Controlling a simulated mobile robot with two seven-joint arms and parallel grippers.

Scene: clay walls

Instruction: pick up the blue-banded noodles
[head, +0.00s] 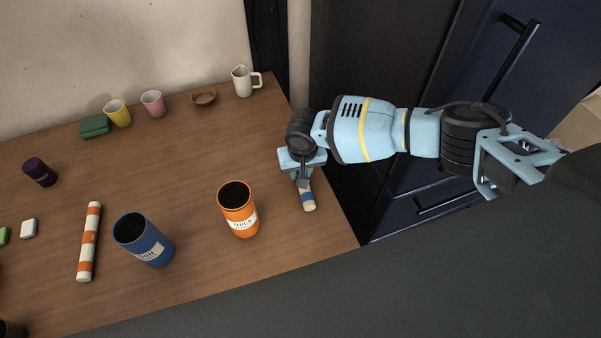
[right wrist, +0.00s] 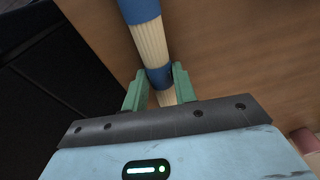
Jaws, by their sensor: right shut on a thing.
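The blue-banded noodles (head: 308,199) are a pale cylindrical pack with blue bands, lying near the right end of the wooden table. My right gripper (head: 301,174) is over the pack from above and hides its far part in the head view. In the right wrist view the noodles (right wrist: 151,43) run between the two green fingers of my right gripper (right wrist: 159,88), which are shut on the pack at a blue band. I cannot tell whether the pack is lifted off the table. My left gripper is not in view.
An orange canister (head: 238,214) stands left of the noodles, with a blue canister (head: 147,243) and an orange-banded pack (head: 88,243) farther left. A white mug (head: 243,82), brown bowl (head: 204,97) and pink cup (head: 153,104) stand at the back. Dark cabinets (head: 400,60) border the table's right edge.

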